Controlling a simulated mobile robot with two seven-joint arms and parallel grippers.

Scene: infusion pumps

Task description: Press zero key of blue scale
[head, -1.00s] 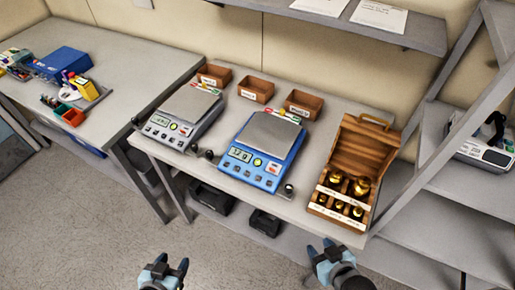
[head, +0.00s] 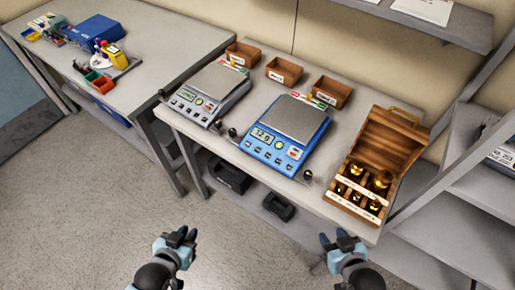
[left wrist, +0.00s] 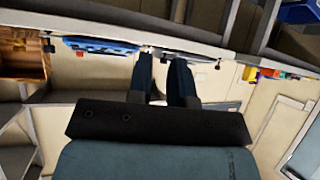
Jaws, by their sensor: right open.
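The blue scale (head: 287,136) stands upright on the grey bench, with a grey weighing plate, a lit display at its front left and a row of small keys along its front edge. The key labels are too small to read. In the left wrist view the blue scale (left wrist: 100,46) shows edge-on at the upper left. My left gripper (head: 182,236) is open and empty, in front of the bench and apart from the scale. Its two fingers show a gap in the left wrist view (left wrist: 160,75). My right gripper (head: 338,240) is open and empty, below the bench's front edge.
A grey scale (head: 207,93) stands left of the blue one. A wooden box of brass weights (head: 374,165) is open at the right. Small brown bins (head: 284,71) line the back. Dark knobs (head: 306,176) stand at the front edge. Floor before the bench is clear.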

